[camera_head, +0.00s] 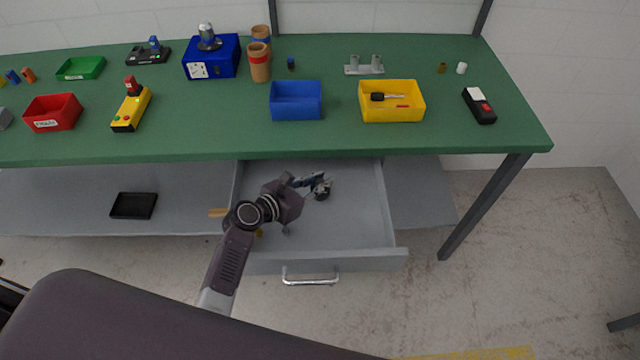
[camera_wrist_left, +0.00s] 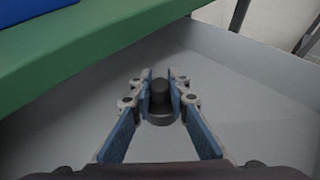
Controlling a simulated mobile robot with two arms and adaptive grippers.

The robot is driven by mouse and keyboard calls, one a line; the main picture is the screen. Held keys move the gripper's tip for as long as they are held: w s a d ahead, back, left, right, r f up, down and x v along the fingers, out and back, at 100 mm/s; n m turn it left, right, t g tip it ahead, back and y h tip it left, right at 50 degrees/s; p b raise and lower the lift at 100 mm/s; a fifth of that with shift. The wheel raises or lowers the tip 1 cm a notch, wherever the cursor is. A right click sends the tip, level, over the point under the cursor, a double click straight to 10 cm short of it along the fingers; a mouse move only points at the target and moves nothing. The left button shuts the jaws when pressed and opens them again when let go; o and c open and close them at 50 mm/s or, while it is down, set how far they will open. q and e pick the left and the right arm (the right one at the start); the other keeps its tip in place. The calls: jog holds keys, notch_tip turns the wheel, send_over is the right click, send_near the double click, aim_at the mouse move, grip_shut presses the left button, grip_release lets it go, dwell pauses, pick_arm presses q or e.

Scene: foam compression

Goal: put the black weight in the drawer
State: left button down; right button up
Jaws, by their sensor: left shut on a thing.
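The black weight (camera_wrist_left: 160,95) is a small dark cylinder with a wider base, seen upright between the two blue-padded fingers of my left gripper (camera_wrist_left: 159,97) in the left wrist view. My left gripper (camera_head: 318,183) is shut on the weight's upper part. In the head view the weight (camera_head: 322,194) is a small dark shape at the fingertips, over the inside of the drawer. The grey drawer (camera_head: 360,215) is pulled open under the green table. I cannot tell whether the weight's base touches the drawer floor. My right gripper is in neither view.
The green tabletop (camera_head: 340,140) overhangs the back of the drawer. On it stand a blue bin (camera_head: 296,112), a yellow bin (camera_head: 392,114) and other small items. A black tray (camera_head: 134,205) lies on the lower shelf at left. The drawer's right side is clear.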

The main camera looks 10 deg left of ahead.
pick_arm(q)
jog(key=shift+w+f, duration=0.1)
jog(key=shift+f, duration=0.2)
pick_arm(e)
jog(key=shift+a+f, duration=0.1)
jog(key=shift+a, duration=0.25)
pick_arm(q)
jog(key=c, duration=1.8)
grip_release()
jog(key=shift+f, duration=0.2)
jog(key=shift+c, duration=0.2)
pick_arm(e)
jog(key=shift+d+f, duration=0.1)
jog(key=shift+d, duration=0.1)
pick_arm(q)
jog(key=shift+s+r, duration=0.2)
jog(key=v, duration=1.1)
jog(key=shift+s+a, duration=0.25)
jog(key=shift+s, duration=0.05)
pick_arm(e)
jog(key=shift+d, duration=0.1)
pick_arm(q)
jog(key=shift+r, duration=0.1)
